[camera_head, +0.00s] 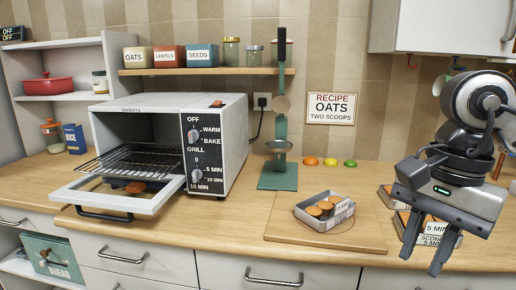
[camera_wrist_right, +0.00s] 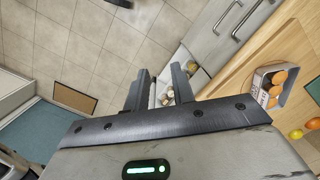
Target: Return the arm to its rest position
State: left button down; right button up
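My right gripper (camera_head: 419,266) hangs at the right of the head view, fingers pointing down over the counter's front edge. Its two fingers are apart, and I see nothing held between them. In the right wrist view, the gripper (camera_wrist_right: 160,80) also shows a gap between its fingers, with the floor and a cabinet front beyond. A grey tin (camera_head: 325,222) with several round brown pieces stands apart from it, to the left on a wooden board (camera_head: 290,238). The tin also shows in the wrist view (camera_wrist_right: 262,97). My left gripper is in neither view.
Labelled boxes (camera_head: 437,238) lie on the counter behind my right gripper. A white toaster oven (camera_head: 226,150) stands at left, its door (camera_head: 150,200) lowered. A wall cabinet (camera_head: 440,25) hangs at upper right.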

jog(key=s+a+f+g+y, duration=0.1)
jog(key=a+f+g+y, duration=0.15)
jog(key=a, duration=0.35)
jog(key=s+a+f+g+y, duration=0.1)
jog(key=a+f+y, duration=0.1)
jog(key=a+y, duration=0.3)
jog(key=a+r+m+g+y, duration=0.1)
jog(key=a+r+m+y, duration=0.3)
jog(key=a+m+y, duration=0.75)
jog(key=w+d+f+m+t, duration=0.15)
jog(key=w+m+t, duration=0.25)
jog(key=m+t, duration=0.6)
jog(key=w+d+f+m+t, duration=0.1)
jog(key=w+f+m+t, duration=0.25)
jog(key=m+t, duration=0.75)
jog(key=w+d+f+m+t+h, duration=0.15)
jog(key=d+f+m+h, duration=0.35)
jog(key=f+m+h, duration=0.75)
jog(key=s+d+f+m+g+h, duration=0.2)
jog(key=s+f+m, duration=0.3)
jog(key=f, duration=0.4)
jog(key=s+d+f+m+g+h, duration=0.2)
jog(key=s+f+m+g, duration=0.3)
jog(key=f, duration=0.4)
jog(key=s+d+m, duration=0.1)
jog(key=m, duration=0.1)
jog(key=shift+s+d+f+m+h, duration=0.15)
jog(key=shift+d+f+m+h, duration=0.05)
jog(key=shift+f+m+h, duration=0.2)
